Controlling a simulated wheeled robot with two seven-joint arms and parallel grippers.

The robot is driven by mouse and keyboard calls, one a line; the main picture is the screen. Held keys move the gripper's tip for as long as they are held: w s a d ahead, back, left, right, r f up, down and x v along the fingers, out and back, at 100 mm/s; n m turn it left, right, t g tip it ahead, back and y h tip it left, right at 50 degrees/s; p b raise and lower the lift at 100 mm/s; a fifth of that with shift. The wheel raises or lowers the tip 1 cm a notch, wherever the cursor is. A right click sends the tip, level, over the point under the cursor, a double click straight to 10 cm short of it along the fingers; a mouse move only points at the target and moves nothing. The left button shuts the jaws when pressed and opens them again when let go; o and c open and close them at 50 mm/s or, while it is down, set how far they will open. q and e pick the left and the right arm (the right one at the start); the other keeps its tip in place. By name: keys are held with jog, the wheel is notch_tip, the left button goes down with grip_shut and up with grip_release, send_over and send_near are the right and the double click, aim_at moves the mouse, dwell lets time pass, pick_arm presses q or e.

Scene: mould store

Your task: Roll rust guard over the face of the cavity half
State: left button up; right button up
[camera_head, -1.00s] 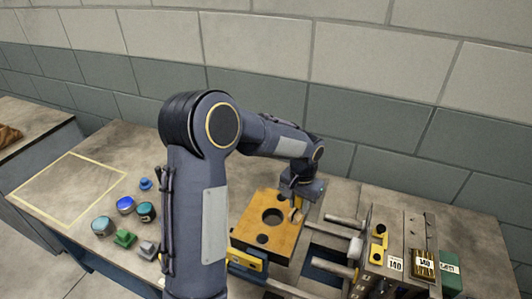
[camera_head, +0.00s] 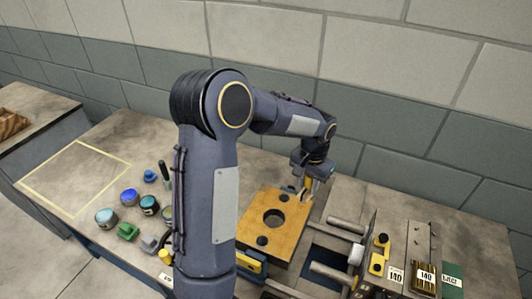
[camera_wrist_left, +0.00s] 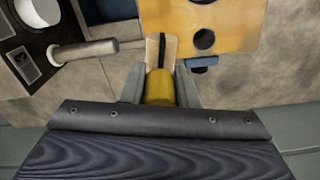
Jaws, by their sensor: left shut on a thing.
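The orange plate (camera_head: 290,211) with a large round hole, which looks like the cavity half's face, lies in the middle of the bench; its edge also shows in the left wrist view (camera_wrist_left: 175,22). My left gripper (camera_head: 309,184) is above the plate's far right corner. It is shut on the yellow handle (camera_wrist_left: 159,88) of a tool, likely the roller. The tool's pale head (camera_wrist_left: 154,50) shows beyond the fingertips, beside the plate's edge in the wrist view. I cannot tell whether it touches the plate. My right gripper is out of view.
Steel guide rods (camera_head: 345,225) stick out between the plate and the mould block (camera_head: 395,250) at right. A taped square (camera_head: 75,180) on the bench is empty.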

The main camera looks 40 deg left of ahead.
pick_arm(q)
jog(key=shift+w+r+p, duration=0.2)
jog(key=shift+r+p, duration=0.35)
jog(key=shift+r, duration=0.35)
jog(key=shift+s+r+p, duration=0.1)
jog(key=shift+r+p, duration=0.45)
jog(key=shift+r, duration=0.25)
jog(key=shift+r+p, duration=0.3)
jog(key=shift+r, duration=0.15)
